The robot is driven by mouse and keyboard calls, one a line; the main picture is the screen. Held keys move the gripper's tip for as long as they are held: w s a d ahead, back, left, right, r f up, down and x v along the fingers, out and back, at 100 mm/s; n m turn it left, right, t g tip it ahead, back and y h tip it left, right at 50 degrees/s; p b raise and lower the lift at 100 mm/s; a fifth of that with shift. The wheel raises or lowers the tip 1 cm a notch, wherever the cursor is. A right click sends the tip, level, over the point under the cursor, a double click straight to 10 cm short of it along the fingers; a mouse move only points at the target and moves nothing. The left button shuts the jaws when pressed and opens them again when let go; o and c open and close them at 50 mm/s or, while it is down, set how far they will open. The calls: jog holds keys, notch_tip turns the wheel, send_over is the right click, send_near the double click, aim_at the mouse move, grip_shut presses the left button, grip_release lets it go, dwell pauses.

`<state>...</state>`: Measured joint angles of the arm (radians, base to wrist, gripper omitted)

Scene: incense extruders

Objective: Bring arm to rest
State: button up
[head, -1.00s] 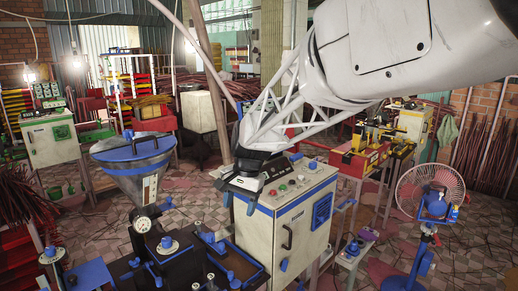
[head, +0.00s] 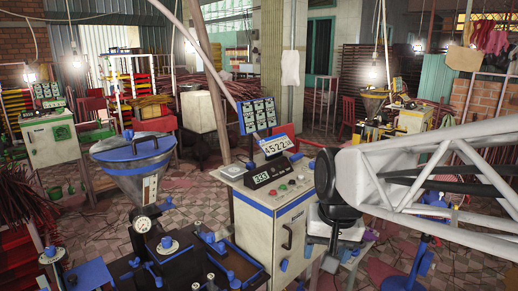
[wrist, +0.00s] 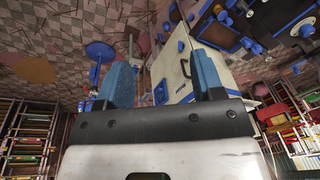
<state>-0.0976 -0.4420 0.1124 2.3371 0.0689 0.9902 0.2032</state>
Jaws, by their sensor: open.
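My gripper (head: 332,258) hangs at the right side of the white control cabinet (head: 275,232) in the head view, with the arm coming in from the right edge. In the wrist view its two blue fingers (wrist: 165,82) stand wide apart with nothing held between them. The cabinet also shows beyond the fingers in the wrist view (wrist: 172,68), where the scene looks turned over. I cannot tell the exact gap between gripper and cabinet.
A metal hopper (head: 135,160) with a blue rim stands at the left. Digital displays (head: 275,145) stand on the cabinet. A fan stand (head: 420,262) is partly hidden behind my arm. Tiled floor (head: 205,180) is open behind the machines.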

jog(key=s+d+f, duration=0.1)
jog(key=s+d, duration=0.1)
jog(key=s, duration=0.3)
jog(key=s+d+f+n+t+h, duration=0.1)
jog(key=s+d+f, duration=0.1)
jog(key=s, duration=0.3)
jog(key=shift+s+d, duration=0.3)
jog(key=shift+d, duration=0.4)
